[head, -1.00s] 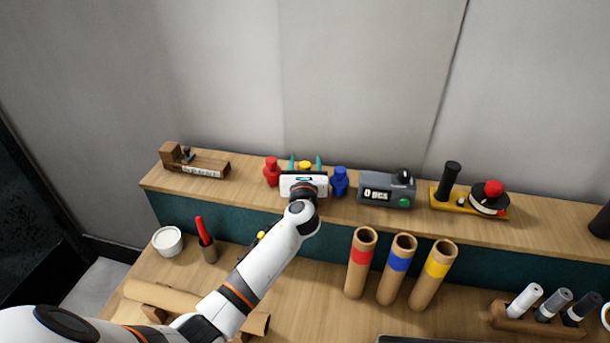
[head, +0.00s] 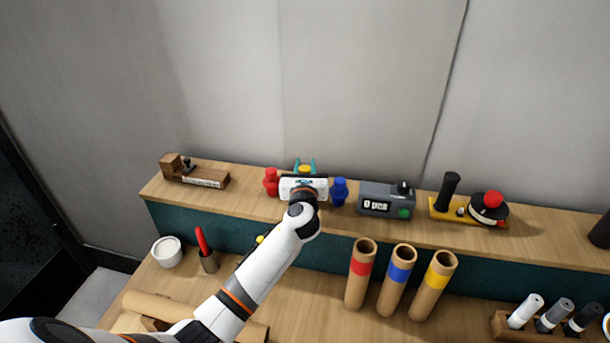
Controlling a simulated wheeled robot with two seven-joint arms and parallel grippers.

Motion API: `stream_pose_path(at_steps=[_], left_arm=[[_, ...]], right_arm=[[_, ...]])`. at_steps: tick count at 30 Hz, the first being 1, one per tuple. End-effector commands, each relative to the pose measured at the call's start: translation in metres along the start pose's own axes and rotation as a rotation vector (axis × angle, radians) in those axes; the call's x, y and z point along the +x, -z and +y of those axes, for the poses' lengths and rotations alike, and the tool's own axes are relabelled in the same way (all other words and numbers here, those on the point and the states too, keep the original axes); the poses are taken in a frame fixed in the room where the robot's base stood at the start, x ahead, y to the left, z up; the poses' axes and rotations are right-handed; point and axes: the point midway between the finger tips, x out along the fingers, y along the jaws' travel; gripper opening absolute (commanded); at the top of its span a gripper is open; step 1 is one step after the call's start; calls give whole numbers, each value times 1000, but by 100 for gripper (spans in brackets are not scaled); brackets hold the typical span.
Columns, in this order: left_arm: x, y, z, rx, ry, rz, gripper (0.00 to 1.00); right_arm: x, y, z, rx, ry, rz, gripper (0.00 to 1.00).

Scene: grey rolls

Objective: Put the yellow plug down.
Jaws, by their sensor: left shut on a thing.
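The yellow plug (head: 305,168) shows as a small yellow top between the teal fingertips of my left gripper (head: 304,166). The gripper is shut on it over the raised wooden shelf (head: 245,196), between the red plug (head: 271,181) and the blue plug (head: 339,191). The gripper's white body hides the plug's lower part, so I cannot tell whether it touches the shelf. My right gripper is not in view.
A grey counter box (head: 386,201) and a yellow-based stand (head: 445,207) are to the right on the shelf. Cardboard tubes with red (head: 361,268), blue (head: 400,272) and yellow (head: 439,282) bands stand on the lower bench. A wooden block tool (head: 195,176) sits at the shelf's left end.

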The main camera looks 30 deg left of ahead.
Motion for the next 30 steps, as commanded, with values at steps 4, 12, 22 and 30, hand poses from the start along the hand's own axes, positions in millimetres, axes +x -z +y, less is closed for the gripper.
stream_pose_path(at_steps=[4, 12, 22, 30], left_arm=[[0, 36, 0, -1, 0, 7, 6], [0, 73, 0, 0, 1, 4, 6], [-34, 51, 5, 3, -60, -2, 6], [-142, 2, 19, 3, -255, -3, 6]], right_arm=[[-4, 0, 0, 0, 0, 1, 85], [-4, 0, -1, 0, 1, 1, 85], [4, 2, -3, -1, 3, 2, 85], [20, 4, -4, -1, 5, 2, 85]])
